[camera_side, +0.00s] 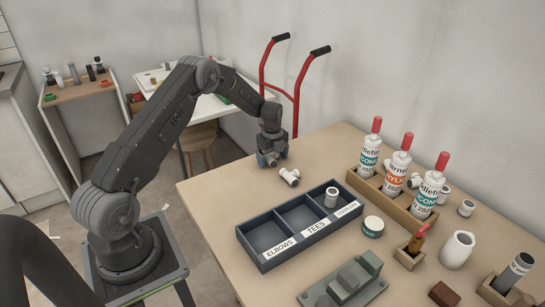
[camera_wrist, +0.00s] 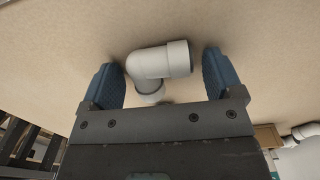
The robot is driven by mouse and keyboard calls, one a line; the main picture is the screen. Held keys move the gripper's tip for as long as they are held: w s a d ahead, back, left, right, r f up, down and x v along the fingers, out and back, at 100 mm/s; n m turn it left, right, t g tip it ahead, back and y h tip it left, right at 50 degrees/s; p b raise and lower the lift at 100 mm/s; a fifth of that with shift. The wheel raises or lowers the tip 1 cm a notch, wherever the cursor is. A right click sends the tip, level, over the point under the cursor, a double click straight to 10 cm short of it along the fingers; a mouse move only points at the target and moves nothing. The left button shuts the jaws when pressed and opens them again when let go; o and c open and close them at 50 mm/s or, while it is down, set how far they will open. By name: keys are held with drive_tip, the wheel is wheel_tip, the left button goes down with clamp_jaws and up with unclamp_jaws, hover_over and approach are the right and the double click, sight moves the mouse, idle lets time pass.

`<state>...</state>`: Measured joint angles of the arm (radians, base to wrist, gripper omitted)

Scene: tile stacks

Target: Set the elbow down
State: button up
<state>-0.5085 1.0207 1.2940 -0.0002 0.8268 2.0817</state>
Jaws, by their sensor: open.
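A white pipe elbow (camera_wrist: 160,62) lies on the table between my fingers in the wrist view, with space on both sides. What looks like the same white fitting (camera_side: 290,177) is just right of my gripper in the side view. My gripper (camera_side: 270,160) is low over the far left part of the table; its blue fingers (camera_wrist: 163,80) are open and hold nothing. The dark tray (camera_side: 283,253) has three compartments, with labels reading ELBOWS, TEES and a third that seems to read couplings. The elbows and tees compartments are empty. A white coupling (camera_side: 331,197) stands in the third.
A wooden holder (camera_side: 394,205) with several sealant bottles stands behind the tray. Several white fittings (camera_side: 466,207) lie at the right. A small round tub (camera_side: 373,227), a grey-green block (camera_side: 345,283) and a white jar (camera_side: 457,249) stand nearby. Bare table lies left of the tray.

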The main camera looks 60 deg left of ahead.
sight(273, 157)
drive_tip(key=shift+r, duration=0.1)
wheel_tip(273, 157, up, 12)
drive_tip(key=s+d+r+n+t, duration=0.1)
drive_tip(key=s+d+r+n, duration=0.3)
drive_tip(key=d+r, duration=0.6)
drive_tip(key=s+d+r+n+t, duration=0.2)
drive_tip(key=s+d+r+n, duration=0.3)
drive_tip(key=s+d+r, duration=0.3)
drive_tip(key=s+d+n+t, duration=0.1)
drive_tip(key=s+d+n, duration=0.3)
drive_tip(key=s, duration=0.4)
drive_tip(key=s+d+n+t, duration=0.1)
drive_tip(key=s+d+n, duration=0.4)
drive_tip(key=s, duration=0.4)
drive_tip(key=shift+s+f+t, duration=0.2)
drive_tip(key=shift+f+t, duration=0.05)
drive_tip(key=shift+t, duration=0.05)
